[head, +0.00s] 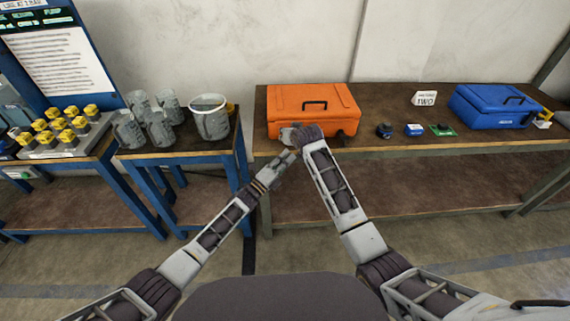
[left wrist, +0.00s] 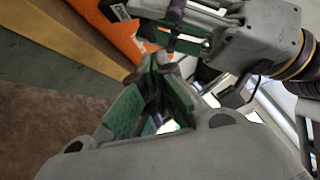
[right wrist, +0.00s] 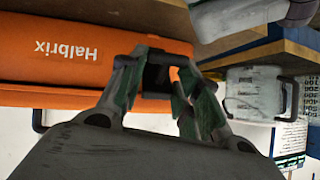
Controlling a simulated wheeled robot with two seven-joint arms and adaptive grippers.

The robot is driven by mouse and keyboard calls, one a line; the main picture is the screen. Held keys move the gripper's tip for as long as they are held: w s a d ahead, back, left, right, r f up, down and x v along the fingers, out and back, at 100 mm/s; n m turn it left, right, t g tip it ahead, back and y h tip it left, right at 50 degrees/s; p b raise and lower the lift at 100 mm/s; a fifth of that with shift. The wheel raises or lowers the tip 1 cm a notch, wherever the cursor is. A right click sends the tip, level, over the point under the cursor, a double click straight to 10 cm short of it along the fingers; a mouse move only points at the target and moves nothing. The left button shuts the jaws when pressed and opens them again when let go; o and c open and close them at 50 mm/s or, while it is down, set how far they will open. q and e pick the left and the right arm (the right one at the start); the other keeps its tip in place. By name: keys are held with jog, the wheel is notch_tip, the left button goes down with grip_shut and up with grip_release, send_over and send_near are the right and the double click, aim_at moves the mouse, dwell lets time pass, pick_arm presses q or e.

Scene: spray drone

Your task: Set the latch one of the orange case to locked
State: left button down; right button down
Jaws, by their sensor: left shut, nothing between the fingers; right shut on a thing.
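The orange case (head: 312,97) sits shut on the long bench with its handle on top. Its front also shows in the right wrist view (right wrist: 40,62), upside down, lettered "Halbrix". My right gripper (right wrist: 157,75) is at the case's front and shut on a dark latch (right wrist: 156,80); whether the latch is locked I cannot tell. My left gripper (left wrist: 155,65) is shut and empty, just below and close beside the right gripper.
A blue case (head: 493,106) stands at the bench's right, with a "TWO" sign (head: 425,98) and small devices (head: 384,130) between the cases. Left, a separate table holds grey jugs (head: 160,127) and a bucket (head: 209,117). The floor before the bench is clear.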

pick_arm(q)
jog(key=shift+w+r, duration=0.25)
jog(key=shift+w, duration=0.3)
jog(key=shift+w+r, duration=0.25)
jog(key=shift+w, duration=0.3)
jog(key=shift+w+r, duration=0.55)
jog(key=shift+r, duration=0.05)
pick_arm(e)
jog(key=shift+a+f, duration=0.1)
pick_arm(q)
jog(key=shift+r, duration=0.1)
pick_arm(e)
jog(key=c, duration=1)
grip_release()
jog(key=shift+s, duration=0.1)
jog(key=shift+c, duration=0.2)
pick_arm(q)
jog(key=shift+s, duration=0.1)
jog(key=shift+f, duration=0.2)
pick_arm(e)
jog(key=shift+s+r, duration=0.1)
jog(key=shift+r, duration=0.1)
